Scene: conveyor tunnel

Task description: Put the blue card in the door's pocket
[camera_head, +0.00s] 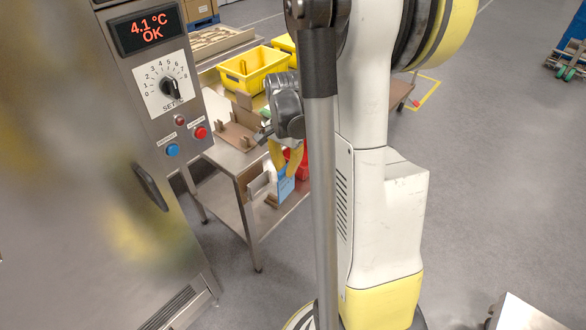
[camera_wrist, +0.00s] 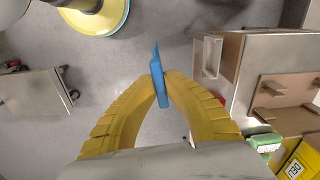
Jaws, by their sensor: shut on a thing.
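My gripper (camera_head: 287,160) has yellow fingers, which also show large in the wrist view (camera_wrist: 160,84). They are shut on the blue card (camera_wrist: 157,72), gripping it between the fingertips. In the head view the blue card (camera_head: 286,188) hangs below the fingers, beside the steel table and partly hidden by my arm. A pale, frame-like holder (camera_wrist: 207,57) sits near the table side in the wrist view. I cannot tell whether it is the door's pocket.
A steel table (camera_head: 228,158) with cardboard pieces (camera_head: 238,128) and a yellow bin (camera_head: 254,68) stands behind the gripper. The cabinet has a dial (camera_head: 171,88), a red button (camera_head: 200,133) and a blue button (camera_head: 173,150). Open grey floor lies at right.

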